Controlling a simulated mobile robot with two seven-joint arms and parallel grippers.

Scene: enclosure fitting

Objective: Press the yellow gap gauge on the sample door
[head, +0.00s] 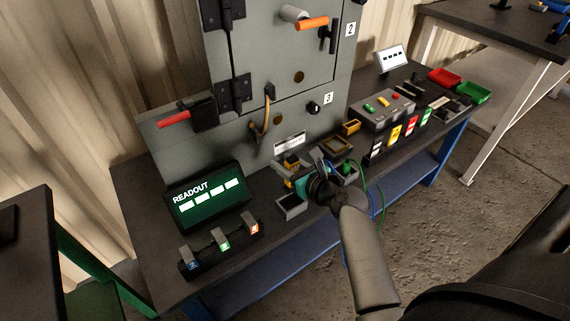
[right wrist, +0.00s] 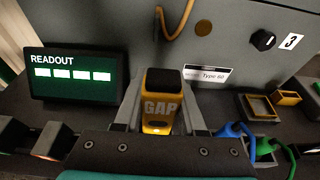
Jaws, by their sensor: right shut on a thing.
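The yellow gap gauge (right wrist: 158,122), marked GAP and with a black top end, stands between the two fingers of my right gripper (right wrist: 160,100) in the right wrist view. The fingers are shut on its sides. In the head view my right gripper (head: 298,179) is over the bench, low in front of the grey cabinet, and hides much of the gauge. The cabinet's door (head: 290,62) is flat and grey, with black hinges at its left and an orange-handled latch (head: 311,24). The gauge appears apart from the door. My left gripper is out of view.
A green readout box (head: 207,194) stands left of my gripper, with a rack of coloured pieces (head: 222,245) in front. A curved tan handle (head: 266,113) sticks out of the cabinet. Green and blue cables (right wrist: 250,145) lie close at right. A button box (head: 382,108) stands farther right.

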